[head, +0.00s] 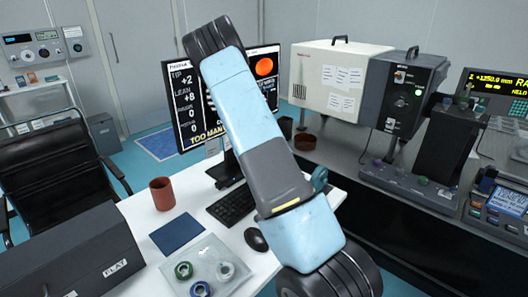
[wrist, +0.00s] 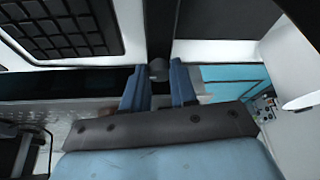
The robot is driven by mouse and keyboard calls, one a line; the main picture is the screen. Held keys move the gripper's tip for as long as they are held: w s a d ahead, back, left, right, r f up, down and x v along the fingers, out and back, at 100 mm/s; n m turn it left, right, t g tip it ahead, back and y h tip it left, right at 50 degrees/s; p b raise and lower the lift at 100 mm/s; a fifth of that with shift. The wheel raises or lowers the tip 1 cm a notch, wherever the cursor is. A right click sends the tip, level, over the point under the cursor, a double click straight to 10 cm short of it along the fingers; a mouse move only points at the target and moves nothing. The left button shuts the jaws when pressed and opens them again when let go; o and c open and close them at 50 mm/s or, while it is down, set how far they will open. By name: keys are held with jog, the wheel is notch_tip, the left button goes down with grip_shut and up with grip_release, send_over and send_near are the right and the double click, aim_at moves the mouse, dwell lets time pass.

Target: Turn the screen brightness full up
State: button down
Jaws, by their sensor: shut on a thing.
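The screen (head: 185,105) stands on the white desk, lit, with "TIP +2", "LEAN +8" and a cut-off "TOO MAN" line in yellow. My arm hides its middle, and an orange disc shows at its right part. My gripper (wrist: 158,86) has its two blue fingers on either side of a small dark grey round piece (wrist: 158,69), which looks like a knob. The fingers are shut on it. Any mark on the knob is too small to read.
A keyboard (head: 232,205), mouse (head: 256,239), brown cup (head: 162,193), blue pad (head: 178,234) and clear tray (head: 238,283) with rings lie on the desk. A black chair (head: 45,165) stands left. Instrument boxes (head: 340,80) stand behind, right.

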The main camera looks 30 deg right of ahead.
jog(key=shift+s+f, duration=0.15)
jog(key=shift+s, duration=0.05)
jog(key=c, duration=0.9)
grip_release()
jog(key=shift+w, duration=0.1)
jog(key=shift+a+r, duration=0.2)
jog(key=shift+r, duration=0.5)
jog(key=shift+s+a+r, duration=0.65)
jog(key=shift+a+r, duration=0.1)
jog(key=shift+a, duration=0.1)
jog(key=s+a, duration=0.2)
jog(key=a, duration=0.1)
jog(key=s+a, duration=0.1)
jog(key=a, duration=0.2)
jog(key=s+a, duration=0.2)
jog(key=a, duration=0.1)
jog(key=shift+s, duration=0.3)
